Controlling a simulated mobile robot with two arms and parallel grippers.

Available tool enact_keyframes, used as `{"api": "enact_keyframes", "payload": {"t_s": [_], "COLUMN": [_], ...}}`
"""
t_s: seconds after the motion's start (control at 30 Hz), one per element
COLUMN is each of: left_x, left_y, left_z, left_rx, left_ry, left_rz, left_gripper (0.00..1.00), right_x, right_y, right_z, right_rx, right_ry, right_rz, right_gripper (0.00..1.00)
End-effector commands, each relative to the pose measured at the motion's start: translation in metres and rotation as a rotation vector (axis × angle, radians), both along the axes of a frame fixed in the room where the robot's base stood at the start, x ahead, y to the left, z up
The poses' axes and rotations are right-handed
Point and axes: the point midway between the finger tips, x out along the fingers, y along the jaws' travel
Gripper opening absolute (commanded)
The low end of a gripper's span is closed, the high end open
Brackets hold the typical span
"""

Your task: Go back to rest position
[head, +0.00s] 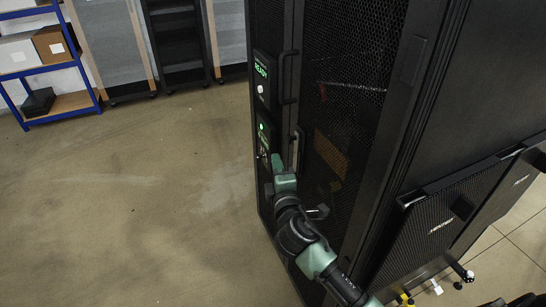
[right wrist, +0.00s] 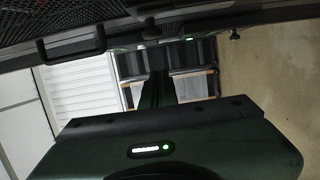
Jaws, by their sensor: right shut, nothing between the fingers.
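My right arm reaches up from the bottom of the head view along the front of a tall black rack (head: 345,60) with mesh doors. Its green and black gripper (head: 278,161) is beside the lower status panel (head: 263,138), which has a green light. I cannot tell whether it touches the panel or the handle beside it. In the right wrist view the gripper's fingers (right wrist: 159,88) are shut and hold nothing. My left gripper is not in view.
An upper panel (head: 261,75) reads READY next to a door handle (head: 285,78). A black mesh-fronted unit (head: 432,225) stands close at the right. Blue shelving (head: 62,103) with boxes stands at the back left. The concrete floor (head: 140,210) at left is clear.

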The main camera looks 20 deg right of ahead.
Motion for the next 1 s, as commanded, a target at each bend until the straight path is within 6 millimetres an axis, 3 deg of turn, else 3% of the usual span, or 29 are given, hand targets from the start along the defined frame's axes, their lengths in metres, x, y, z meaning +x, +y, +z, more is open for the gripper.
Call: {"api": "enact_keyframes", "payload": {"t_s": [0.17,0.47,0.57,0.67,0.77,0.87,1.0], "left_x": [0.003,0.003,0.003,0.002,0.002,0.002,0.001], "left_y": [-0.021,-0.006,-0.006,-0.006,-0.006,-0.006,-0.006], "left_z": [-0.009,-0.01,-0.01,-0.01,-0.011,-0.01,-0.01], "left_rx": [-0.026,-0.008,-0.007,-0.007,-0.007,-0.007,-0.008], "left_ry": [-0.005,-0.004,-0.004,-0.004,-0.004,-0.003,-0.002], "left_rz": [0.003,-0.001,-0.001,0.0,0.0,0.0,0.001], "left_gripper": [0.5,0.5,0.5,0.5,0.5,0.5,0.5], "right_x": [-0.028,-0.042,-0.04,-0.039,-0.045,-0.063,-0.105], "right_y": [0.008,0.01,0.011,0.012,0.012,0.013,0.013], "right_z": [-0.003,-0.001,-0.018,-0.064,-0.133,-0.21,-0.309], "right_rx": [0.002,0.002,0.02,0.072,0.16,0.27,0.431], "right_ry": [0.001,0.002,0.033,0.112,0.232,0.363,0.533], "right_rz": [0.003,0.002,0.006,0.016,0.021,0.01,-0.033], "right_gripper": [0.0,0.0,0.0,0.0,0.0,0.0,0.0]}}
